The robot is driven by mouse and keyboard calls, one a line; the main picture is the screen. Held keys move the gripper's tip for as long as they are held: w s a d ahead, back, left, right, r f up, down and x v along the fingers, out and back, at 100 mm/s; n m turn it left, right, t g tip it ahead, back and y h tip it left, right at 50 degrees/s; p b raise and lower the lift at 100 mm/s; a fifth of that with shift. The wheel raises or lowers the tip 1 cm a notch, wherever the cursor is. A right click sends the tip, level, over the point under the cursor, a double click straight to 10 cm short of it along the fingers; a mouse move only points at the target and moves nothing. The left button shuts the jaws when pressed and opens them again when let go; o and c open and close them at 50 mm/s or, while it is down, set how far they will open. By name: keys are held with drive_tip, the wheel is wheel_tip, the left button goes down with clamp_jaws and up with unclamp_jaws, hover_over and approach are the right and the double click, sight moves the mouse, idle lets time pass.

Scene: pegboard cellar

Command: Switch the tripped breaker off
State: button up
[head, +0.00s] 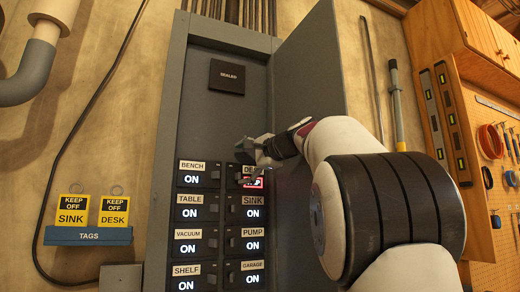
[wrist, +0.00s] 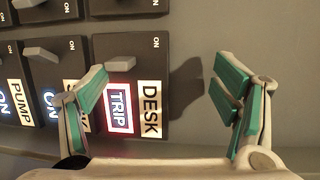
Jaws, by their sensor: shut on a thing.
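The DESK breaker (head: 252,183) is at the top of the panel's right column and shows a red TRIP light. In the wrist view the DESK breaker (wrist: 130,65) has its lit TRIP window and DESK label between my fingers. My gripper (head: 258,150) is at its upper edge, partly covering it in the head view. In the wrist view my gripper's (wrist: 161,70) green-padded fingers look spread; the left one lies over the breaker's side, the right one over bare grey panel.
The SINK breaker (head: 253,206) below and the BENCH breaker (head: 190,179) to the left show ON, as do the others. The open panel door (head: 312,80) stands to the right. Keep-off tags for SINK (head: 72,209) and DESK (head: 114,211) hang on the left wall.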

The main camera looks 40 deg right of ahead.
drive_tip(key=s+r, duration=0.2)
drive_tip(key=shift+s+a+b, duration=0.3)
drive_tip(key=shift+a, duration=0.05)
drive_tip(key=c, duration=0.3)
drive_tip(key=shift+s+a+r, duration=0.2)
drive_tip(key=shift+s+a, duration=0.05)
drive_tip(key=shift+s, duration=0.4)
drive_tip(key=shift+c, duration=1)
drive_tip(key=s+a+f+b, duration=0.1)
drive_tip(key=s+a+b, duration=0.1)
drive_tip(key=s, duration=0.8)
drive_tip(key=shift+s+a, duration=0.4)
drive_tip(key=shift+a, duration=0.1)
